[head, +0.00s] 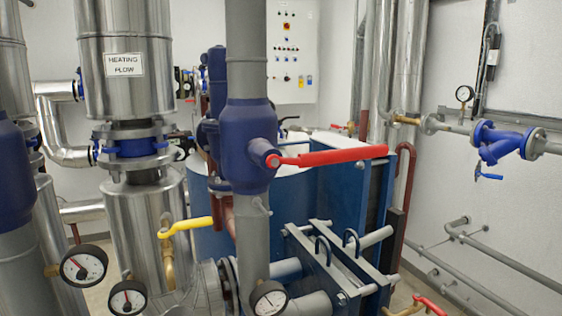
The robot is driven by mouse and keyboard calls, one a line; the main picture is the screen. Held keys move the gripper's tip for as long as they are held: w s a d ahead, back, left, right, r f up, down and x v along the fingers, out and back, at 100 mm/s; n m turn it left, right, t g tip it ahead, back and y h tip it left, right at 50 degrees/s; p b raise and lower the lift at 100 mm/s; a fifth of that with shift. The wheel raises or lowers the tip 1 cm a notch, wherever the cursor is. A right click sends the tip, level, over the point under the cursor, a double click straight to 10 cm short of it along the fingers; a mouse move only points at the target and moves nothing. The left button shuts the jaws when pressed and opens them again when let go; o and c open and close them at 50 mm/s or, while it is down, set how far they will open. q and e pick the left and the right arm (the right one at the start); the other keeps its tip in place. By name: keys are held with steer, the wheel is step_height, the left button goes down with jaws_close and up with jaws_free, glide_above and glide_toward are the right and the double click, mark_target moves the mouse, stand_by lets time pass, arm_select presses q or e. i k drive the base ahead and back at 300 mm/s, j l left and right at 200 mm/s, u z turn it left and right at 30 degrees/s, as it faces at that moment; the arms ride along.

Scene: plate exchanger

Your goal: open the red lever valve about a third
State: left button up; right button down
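The red lever (335,156) sticks out to the right from a blue valve body (246,140) on a grey vertical pipe in the middle of the head view. The lever lies nearly level, across the pipe, its free end a little higher than its hub. Another red handle (428,305) shows low at the right, partly cut off by the frame edge. Neither of my grippers is in view.
A yellow lever (186,227) is to the lower left, near several pressure gauges (83,265). A blue plate exchanger (340,215) stands behind the red lever. Grey pipes (490,262) run along the right wall. Space right of the lever's tip looks clear.

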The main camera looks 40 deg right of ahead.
mark_target(325, 157)
steer(key=l+z, duration=0.1)
steer(key=z, duration=0.3)
steer(key=i+z, duration=0.1)
steer(key=z, duration=0.3)
steer(key=l+z, duration=0.1)
steer(key=z, duration=0.3)
steer(key=i+z, duration=0.15)
steer(key=z, duration=0.25)
